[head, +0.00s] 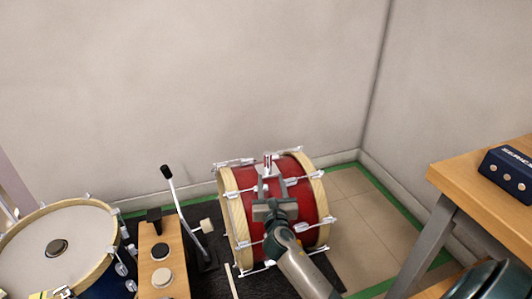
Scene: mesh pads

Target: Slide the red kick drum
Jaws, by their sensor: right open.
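The red kick drum (308,203) lies on its side on a dark mat in the lower middle of the head view, with pale wooden hoops and silver lugs. My right gripper (268,183) is over the drum's shell near its top, with its fingers apart around or in front of a small silver bracket (268,163). I cannot tell whether the fingers touch the drum. The gripper and forearm hide part of the red shell. My left gripper is not in view.
A blue drum with a white head (55,240) stands at left, beside a wooden block with knobs (160,255) and a pedal beater (183,205). A wooden table (465,190) with a blue box (508,170) is at right. Tiled floor (355,225) is clear right of the drum; walls stand behind.

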